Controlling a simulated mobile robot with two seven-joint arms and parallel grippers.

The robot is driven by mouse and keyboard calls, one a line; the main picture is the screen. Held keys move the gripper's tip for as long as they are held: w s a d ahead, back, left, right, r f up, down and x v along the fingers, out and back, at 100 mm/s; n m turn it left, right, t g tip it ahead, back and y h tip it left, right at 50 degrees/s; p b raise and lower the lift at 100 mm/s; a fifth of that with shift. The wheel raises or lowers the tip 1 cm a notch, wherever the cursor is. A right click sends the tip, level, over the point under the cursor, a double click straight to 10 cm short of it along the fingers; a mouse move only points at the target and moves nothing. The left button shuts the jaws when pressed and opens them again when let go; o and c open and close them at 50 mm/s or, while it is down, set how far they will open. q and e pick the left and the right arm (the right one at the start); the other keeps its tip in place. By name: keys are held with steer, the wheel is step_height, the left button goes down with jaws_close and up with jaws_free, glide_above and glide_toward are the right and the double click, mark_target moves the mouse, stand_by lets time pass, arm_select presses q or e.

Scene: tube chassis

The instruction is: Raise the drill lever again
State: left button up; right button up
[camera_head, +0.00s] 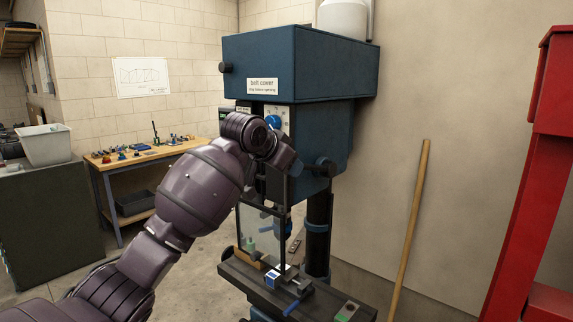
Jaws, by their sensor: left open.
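The drill press has a dark blue head (300,65) with a "belt cover" label. A dark round hub (325,168), apparently the lever's pivot, sits at the lower right of the head. My left arm comes in from the lower left, and its wrist covers the front of the head. My left gripper (291,164) is at the head's lower front, just left of the hub, open. The lever is mostly hidden or too small to tell apart, so I cannot tell whether the gripper touches it. My right gripper is not in view.
The press table (340,308) holds a small vise (290,283) below the head. A wooden pole (410,230) leans on the wall at right, near a red frame (525,180). A workbench (150,155) with small parts stands behind at left, beside a grey bin (45,146).

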arm_select(q)
steer(key=b+v, duration=0.2)
steer(key=v, duration=0.8)
steer(key=shift+s+r, duration=0.2)
steer(key=shift+r, duration=0.05)
steer(key=shift+a, duration=0.15)
